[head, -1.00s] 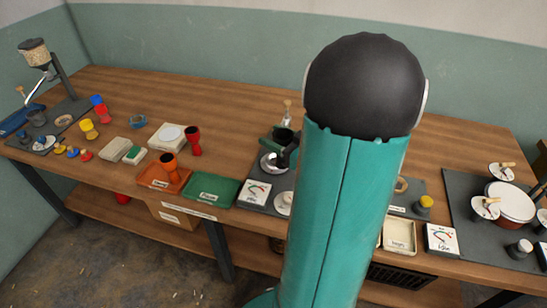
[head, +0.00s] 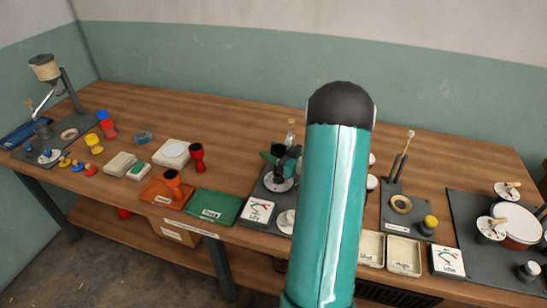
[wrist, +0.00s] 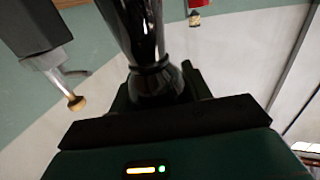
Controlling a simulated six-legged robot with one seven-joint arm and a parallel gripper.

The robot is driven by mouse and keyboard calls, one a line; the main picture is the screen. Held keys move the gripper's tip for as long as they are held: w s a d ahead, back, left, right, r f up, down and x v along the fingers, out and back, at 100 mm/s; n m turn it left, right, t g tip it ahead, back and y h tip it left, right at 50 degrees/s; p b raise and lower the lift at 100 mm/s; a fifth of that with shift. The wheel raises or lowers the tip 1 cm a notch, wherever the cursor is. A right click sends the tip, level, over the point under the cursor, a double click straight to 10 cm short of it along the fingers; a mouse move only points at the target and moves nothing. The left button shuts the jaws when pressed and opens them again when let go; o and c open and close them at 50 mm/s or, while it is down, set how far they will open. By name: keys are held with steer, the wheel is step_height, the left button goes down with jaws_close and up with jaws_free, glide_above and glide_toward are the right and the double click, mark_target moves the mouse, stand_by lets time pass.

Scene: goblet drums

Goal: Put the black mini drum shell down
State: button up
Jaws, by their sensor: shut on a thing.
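The black mini drum shell (wrist: 140,30) is glossy and narrow-waisted. In the wrist view it stands up from between the fingers of my gripper (wrist: 160,88), which is shut on it near the waist. The lower part of the shell is hidden by the fingers and the gripper body. In the head view my teal arm covers the middle of the bench. A dark cup-like shape (head: 278,150) shows just left of the arm, beside a teal part; I cannot tell whether it is the held shell.
A grey fixture with a brass-tipped rod (wrist: 76,102) is close at left in the wrist view. On the bench (head: 240,120) stand an orange tray (head: 153,190), a green tray (head: 205,207), red goblets (head: 196,153) and cream trays (head: 404,258). The back strip of bench is mostly clear.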

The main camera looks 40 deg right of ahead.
steer(key=shift+f, duration=1.25)
steer(key=shift+f, duration=0.1)
steer(key=shift+f, duration=0.1)
steer(key=o, duration=1.1)
steer(key=shift+c, duration=0.2)
